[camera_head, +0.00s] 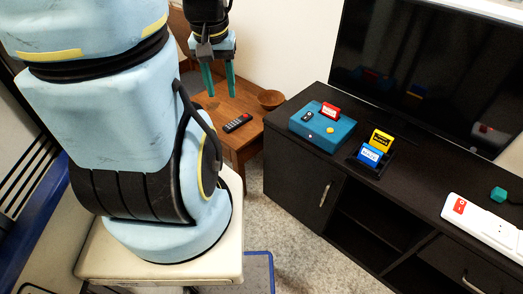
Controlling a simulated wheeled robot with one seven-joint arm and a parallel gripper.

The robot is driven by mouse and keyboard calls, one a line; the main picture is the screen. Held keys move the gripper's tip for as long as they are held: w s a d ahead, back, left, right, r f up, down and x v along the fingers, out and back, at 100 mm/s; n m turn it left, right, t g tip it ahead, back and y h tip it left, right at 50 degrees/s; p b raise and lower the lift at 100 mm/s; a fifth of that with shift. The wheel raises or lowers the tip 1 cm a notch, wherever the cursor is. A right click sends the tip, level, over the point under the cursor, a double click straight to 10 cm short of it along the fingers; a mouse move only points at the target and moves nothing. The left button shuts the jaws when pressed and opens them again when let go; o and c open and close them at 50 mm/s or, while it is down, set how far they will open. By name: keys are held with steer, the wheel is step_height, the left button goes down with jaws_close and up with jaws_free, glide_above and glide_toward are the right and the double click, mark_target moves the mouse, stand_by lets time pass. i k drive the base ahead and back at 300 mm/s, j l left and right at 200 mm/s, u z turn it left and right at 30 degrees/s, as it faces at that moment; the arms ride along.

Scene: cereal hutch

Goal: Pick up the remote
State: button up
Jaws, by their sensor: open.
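The remote (237,123) is dark with small buttons and a reddish end. It lies flat near the front right edge of the small wooden table (203,103). My gripper (221,92) points down with two teal fingers apart and nothing between them. It appears above the wooden table, a little behind and to the left of the remote in the picture. The remote is fully in view and is not touched by the fingers.
A brown bowl (271,99) stands at the wooden table's right side. The black cabinet (299,159) to the right bears a teal box (318,134), cards in a black holder (371,166), a white power strip (487,226) and a television (430,60). Grey floor shows between.

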mark_target(233, 125)
steer(key=k+l, duration=0.25)
steer(key=k, duration=0.2)
steer(key=k+l, duration=0.25)
steer(key=k, duration=0.15)
steer(key=k+l, duration=0.25)
steer(key=k, duration=0.2)
steer(key=i+u, duration=0.15)
steer(key=u, duration=0.6)
steer(key=i+l+u, duration=0.15)
steer(key=i+u, duration=0.25)
steer(key=i+l+u, duration=0.4)
steer(key=i+l, duration=0.5)
steer(key=i, duration=0.2)
